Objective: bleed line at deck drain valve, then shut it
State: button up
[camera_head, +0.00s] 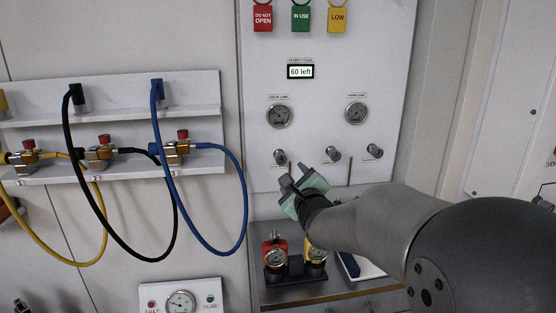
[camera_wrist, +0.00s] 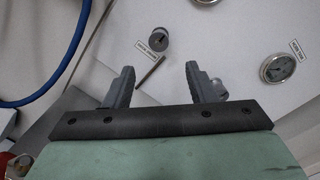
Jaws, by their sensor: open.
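The leftmost valve knob (camera_head: 280,156) is a small grey knob low on the white panel, under the gauge marked deck line (camera_head: 279,115). Its label is too small to read, so I cannot be sure it is the deck drain valve. My gripper (camera_head: 292,182) is just below and right of it. In the wrist view my gripper (camera_wrist: 160,72) is open with nothing between its fingers, and a knob (camera_wrist: 159,37) with a small label beside it lies beyond the fingertips, apart from them. The gauge needle is too small to read.
More knobs stand to the right, at the middle (camera_head: 333,153) and right (camera_head: 374,151). A display (camera_head: 300,72) reads "60 left". Blue hose (camera_head: 240,190) loops hang at left. Red (camera_head: 274,250) and yellow (camera_head: 316,250) gauge-fitted units stand on the shelf below my gripper.

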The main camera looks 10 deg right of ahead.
aim_at(282, 160)
jog(key=w, duration=0.4)
jog(key=w+p, duration=0.1)
jog(key=w, duration=0.3)
jog(key=w+a+p, duration=0.1)
jog(key=w, duration=0.3)
jog(key=shift+w, duration=0.15)
jog(key=c, duration=1)
jog(key=shift+o, duration=0.2)
